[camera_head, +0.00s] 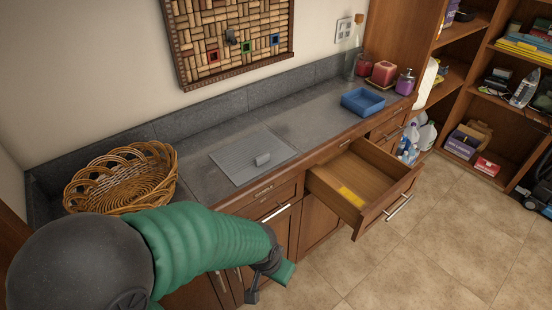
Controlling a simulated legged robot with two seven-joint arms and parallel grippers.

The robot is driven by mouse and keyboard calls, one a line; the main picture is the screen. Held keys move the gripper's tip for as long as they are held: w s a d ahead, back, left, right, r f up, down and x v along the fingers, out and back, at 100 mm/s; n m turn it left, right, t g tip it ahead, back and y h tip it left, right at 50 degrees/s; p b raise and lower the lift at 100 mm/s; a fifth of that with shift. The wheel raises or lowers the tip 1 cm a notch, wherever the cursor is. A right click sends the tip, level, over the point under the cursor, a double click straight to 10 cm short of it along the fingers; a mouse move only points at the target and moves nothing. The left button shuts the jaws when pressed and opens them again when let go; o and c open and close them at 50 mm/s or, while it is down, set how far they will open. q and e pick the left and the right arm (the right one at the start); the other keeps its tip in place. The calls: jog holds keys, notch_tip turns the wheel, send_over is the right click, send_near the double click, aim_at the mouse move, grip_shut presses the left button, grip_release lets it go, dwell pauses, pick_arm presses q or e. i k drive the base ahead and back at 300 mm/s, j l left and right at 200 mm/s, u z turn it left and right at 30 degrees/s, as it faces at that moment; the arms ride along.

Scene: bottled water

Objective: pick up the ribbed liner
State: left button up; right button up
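The ribbed liner (235,154) is a flat grey sheet with fine ridges. It lies on the dark grey countertop, between the wicker basket and the blue tray. My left arm comes in from the left with a green ribbed sleeve. Its gripper (268,284) hangs in front of the cabinets, below the counter edge and apart from the liner. Its two fingers look spread, with nothing seen between them. My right gripper is out of view.
A wicker basket (122,178) stands left on the counter (310,115). A blue tray (363,102) and a bottle with candles stand right. An open drawer (362,178) juts out, with a yellow item (350,196) inside. Shelves stand at the right.

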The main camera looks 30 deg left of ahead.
aim_at(243, 160)
jog(key=u, duration=0.8)
